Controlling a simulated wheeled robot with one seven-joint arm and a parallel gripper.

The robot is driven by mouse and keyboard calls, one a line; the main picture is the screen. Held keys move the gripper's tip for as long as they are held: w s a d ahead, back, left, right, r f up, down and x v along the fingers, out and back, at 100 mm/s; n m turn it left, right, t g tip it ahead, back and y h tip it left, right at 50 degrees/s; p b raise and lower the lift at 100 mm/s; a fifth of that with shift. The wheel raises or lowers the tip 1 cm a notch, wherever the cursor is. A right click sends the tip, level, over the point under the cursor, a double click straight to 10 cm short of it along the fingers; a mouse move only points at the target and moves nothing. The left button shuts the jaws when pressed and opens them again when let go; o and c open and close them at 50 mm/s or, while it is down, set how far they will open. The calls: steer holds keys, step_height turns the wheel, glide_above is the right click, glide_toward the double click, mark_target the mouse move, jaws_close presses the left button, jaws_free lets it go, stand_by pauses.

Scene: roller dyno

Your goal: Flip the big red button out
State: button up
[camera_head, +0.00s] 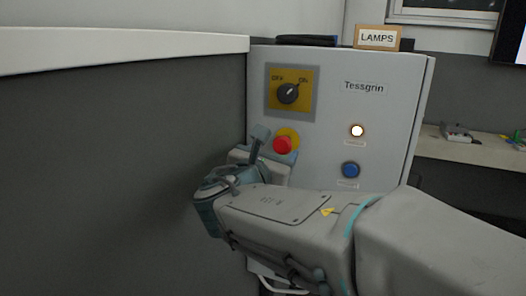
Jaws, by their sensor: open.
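The big red button (283,145) is a round red knob with a yellow disc (290,134) behind it, on the front of a light grey control cabinet (386,98). My gripper (274,146) is open right at the button. One finger shows to the left of the button, and another part of the gripper lies at its lower right. The lower edge of the button is close to the gripper. I cannot tell whether the fingers touch it. My arm comes in from the right and hides the lower part of the cabinet.
A black rotary switch (288,93) on a yellow plate sits above the button. A lit white lamp (357,131) and a blue button (351,170) are to the right. A grey partition (120,150) with a white top stands on the left, close to the cabinet. A LAMPS sign (377,38) stands on top.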

steer(key=b+v, duration=0.2)
steer(key=v, duration=0.9)
steer(key=shift+s+a+r, duration=0.1)
steer(key=s+d+f+m+g, duration=0.3)
steer(key=d+f+m+g, duration=0.85)
steer(key=d+f, duration=0.55)
steer(key=s+d+f+m+g+y, duration=0.2)
steer(key=s+d+f+m+y, duration=0.2)
steer(key=m, duration=1.4)
steer(key=s+f+y, duration=0.2)
steer(key=s+f, duration=0.2)
steer(key=f, duration=0.1)
steer(key=shift+s+d+f+m, duration=0.2)
steer(key=shift+f+m, duration=0.1)
steer(key=shift+m, duration=0.05)
steer(key=shift+g, duration=0.25)
